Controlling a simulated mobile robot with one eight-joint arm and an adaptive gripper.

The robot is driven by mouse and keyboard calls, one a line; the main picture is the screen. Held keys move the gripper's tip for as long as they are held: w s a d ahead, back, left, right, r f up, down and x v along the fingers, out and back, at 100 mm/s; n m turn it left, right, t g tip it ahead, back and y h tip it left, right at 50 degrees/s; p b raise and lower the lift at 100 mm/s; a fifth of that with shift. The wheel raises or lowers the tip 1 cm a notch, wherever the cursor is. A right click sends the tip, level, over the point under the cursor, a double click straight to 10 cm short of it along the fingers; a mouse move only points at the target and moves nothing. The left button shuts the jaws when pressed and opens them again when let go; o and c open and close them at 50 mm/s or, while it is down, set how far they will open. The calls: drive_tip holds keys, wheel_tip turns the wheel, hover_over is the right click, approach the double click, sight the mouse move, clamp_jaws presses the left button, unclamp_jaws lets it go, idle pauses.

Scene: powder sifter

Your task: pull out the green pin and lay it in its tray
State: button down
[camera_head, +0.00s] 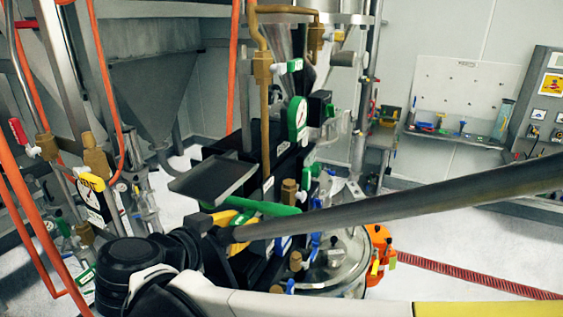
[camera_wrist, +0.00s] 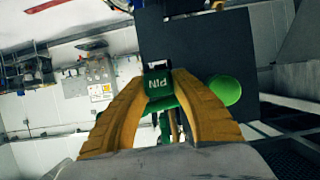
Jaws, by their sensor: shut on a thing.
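The green pin (camera_head: 268,207) shows in the head view as a green bar beside the black machine body. Its green piece lettered "PIN" (camera_wrist: 162,86) is between my yellow fingers in the wrist view. My gripper (camera_head: 241,217) is shut on it; in the wrist view its fingertips (camera_wrist: 160,73) close around the lettered piece. A round green end (camera_wrist: 225,90) shows right of the right finger, against a dark plate. A dark shallow tray (camera_head: 213,178) is just above and left of my gripper in the head view. I cannot tell whether the pin is still seated in anything.
Brass fittings and a brass pipe (camera_head: 264,130) stand close behind the gripper. Orange hoses (camera_head: 38,215) hang at the left. A round metal vessel (camera_head: 335,262) with blue clamps is below my arm. A wall shelf (camera_head: 455,138) is far right.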

drive_tip(key=shift+s, duration=0.1)
drive_tip(key=shift+s+a, duration=0.3)
drive_tip(key=shift+s, duration=0.3)
drive_tip(key=shift+s, duration=0.1)
drive_tip(key=shift+s+a, duration=0.2)
drive_tip(key=shift+s, duration=0.25)
drive_tip(key=shift+s+a, duration=0.1)
drive_tip(key=shift+s, duration=0.05)
drive_tip(key=shift+s+a, duration=0.2)
drive_tip(key=shift+s, duration=0.25)
drive_tip(key=shift+s, duration=0.2)
drive_tip(key=shift+s+a+b, duration=0.2)
drive_tip(key=shift+s+b, duration=0.1)
drive_tip(key=shift+s, duration=0.05)
drive_tip(key=shift+s+a, duration=0.1)
drive_tip(key=shift+s, duration=0.2)
